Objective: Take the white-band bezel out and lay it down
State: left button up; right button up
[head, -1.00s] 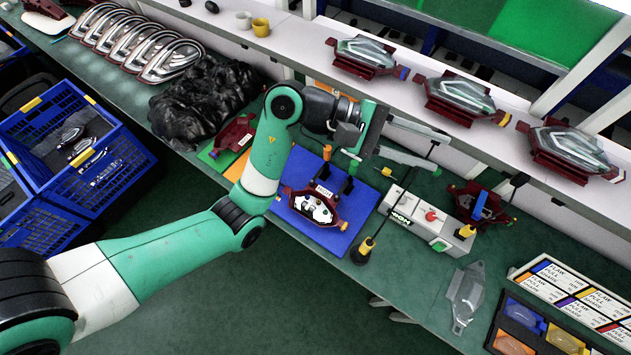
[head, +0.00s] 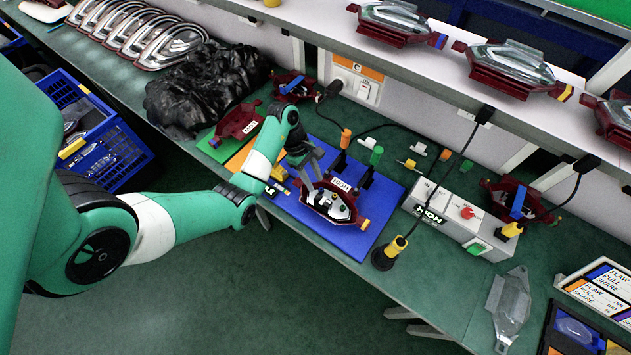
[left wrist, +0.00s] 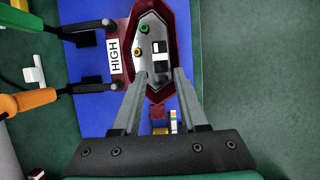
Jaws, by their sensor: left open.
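A dark red lamp housing (head: 337,203) with a "HIGH" label lies on the blue mat (head: 300,222), its silvery inside showing; it also shows in the left wrist view (left wrist: 183,40). My left gripper (head: 312,178) is open above the housing's near-left end. In the left wrist view my left gripper (left wrist: 161,73) has its two fingers apart over that end, with nothing seen held. Several chrome-rimmed bezels (head: 130,32) stand in a row at the back left. I cannot make out which bezel has the white band. My right gripper is not in view.
Black crumpled plastic (head: 205,90) lies left; blue crates (head: 125,150) stand beyond the table. Lamps line the shelf above.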

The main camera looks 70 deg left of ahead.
aim_at(325, 201)
pick_arm(q)
jog(key=b+x, duration=0.3)
jog(key=x, duration=0.8)
jog(key=shift+w+d+f+b, duration=0.1)
jog(key=shift+d+f+b, duration=0.1)
jog(key=shift+b, duration=0.15)
grip_shut()
